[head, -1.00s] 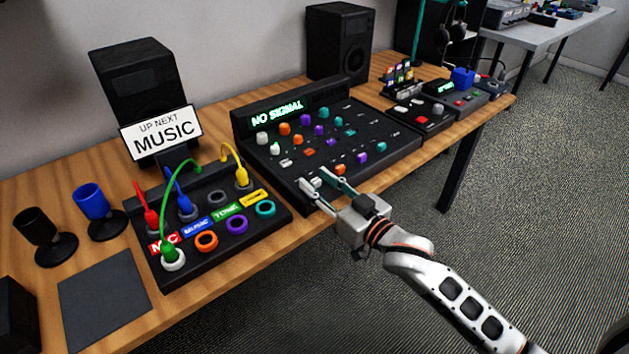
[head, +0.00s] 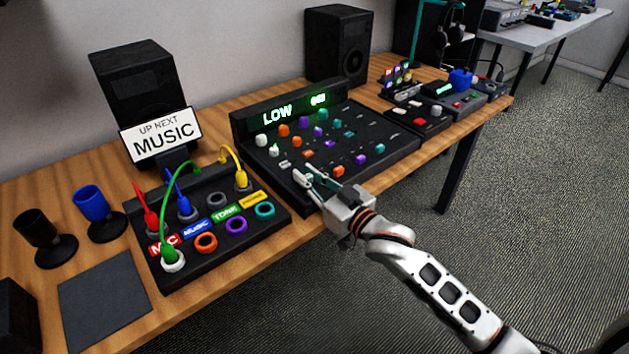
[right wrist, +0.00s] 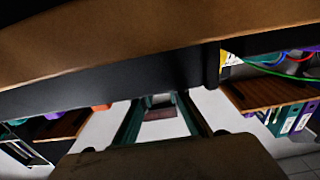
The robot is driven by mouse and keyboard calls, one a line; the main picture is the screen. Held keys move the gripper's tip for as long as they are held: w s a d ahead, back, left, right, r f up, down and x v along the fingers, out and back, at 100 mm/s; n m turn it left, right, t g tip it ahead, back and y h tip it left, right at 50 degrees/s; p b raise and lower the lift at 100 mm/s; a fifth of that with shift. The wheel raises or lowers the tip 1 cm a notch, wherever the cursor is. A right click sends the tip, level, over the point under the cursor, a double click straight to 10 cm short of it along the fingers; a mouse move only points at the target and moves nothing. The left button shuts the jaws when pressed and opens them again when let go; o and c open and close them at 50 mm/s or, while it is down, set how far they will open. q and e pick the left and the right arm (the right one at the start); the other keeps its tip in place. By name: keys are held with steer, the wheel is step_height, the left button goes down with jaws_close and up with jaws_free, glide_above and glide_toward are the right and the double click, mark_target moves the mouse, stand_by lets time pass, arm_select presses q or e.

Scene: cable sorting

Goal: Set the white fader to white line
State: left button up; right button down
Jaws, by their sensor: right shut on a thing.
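The black mixer (head: 384,152) lies on the wooden table, with rows of coloured knobs and a lit green display (head: 277,115) reading "LOW". My right gripper (head: 307,176) is over the front left of the mixer, in the column of white knobs. Its fingers are shut on what appears to be the white fader, whose cap is mostly hidden between them. In the right wrist view the two fingers (right wrist: 160,108) reach toward the mixer, with a small pale and dark piece between them. A small white mark (head: 284,164) shows just behind the fingertips; I cannot tell if it is the white line. My left gripper is not in view.
A patch box (head: 270,232) with coloured cables stands close left of my right gripper. A speaker (head: 338,45) stands behind the mixer, and a smaller device (head: 432,124) is to its right. The floor in front of the table is clear.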

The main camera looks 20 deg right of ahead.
steer(key=shift+x, duration=0.95)
steer(key=c, duration=1.9)
jaws_free()
steer(key=shift+s, duration=0.1)
steer(key=v, duration=1.1)
steer(key=shift+s+d, duration=0.2)
steer(key=shift+s, duration=0.2)
